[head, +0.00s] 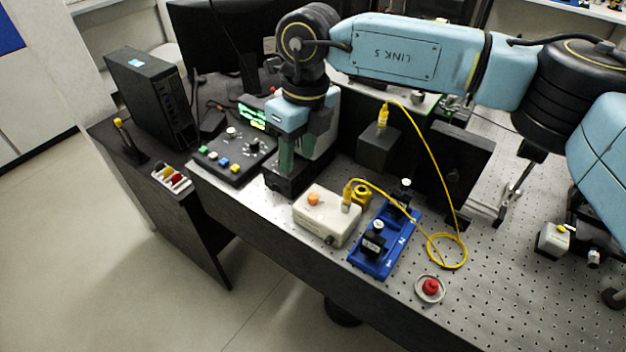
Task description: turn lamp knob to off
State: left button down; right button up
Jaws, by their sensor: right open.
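My right gripper (297,160) points down with its fingers apart, beside the control panel and behind the white box. A white box (328,217) with an orange knob (313,199) on top stands in front of it; a yellow cable plugs into this box. The orange knob is apart from the fingers. A black control panel (232,158) to the left of the gripper carries a pale knob and several coloured buttons. I cannot read any label that tells which knob is the lamp's, nor the knob's setting. My left gripper is not in view.
A blue tray (372,262) with black-capped items sits right of the white box. A red button (430,287) is near the front edge. The yellow cable (452,239) loops across the perforated bench (500,290). A computer tower (150,100) stands at left.

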aim_at(313, 196)
jog(key=shift+t+h, duration=0.3)
jog(key=shift+h, duration=0.3)
jog(key=d+f, duration=0.1)
jog(key=f, duration=0.3)
jog(key=w+f, duration=0.1)
jog(key=f, duration=0.3)
jog(key=d+f+p, duration=0.1)
jog(key=f, duration=0.3)
jog(key=shift+w+d+f, duration=0.1)
jog(key=shift+w+d, duration=0.2)
jog(key=shift+w, duration=0.1)
jog(key=shift+c, duration=0.4)
grip_shut()
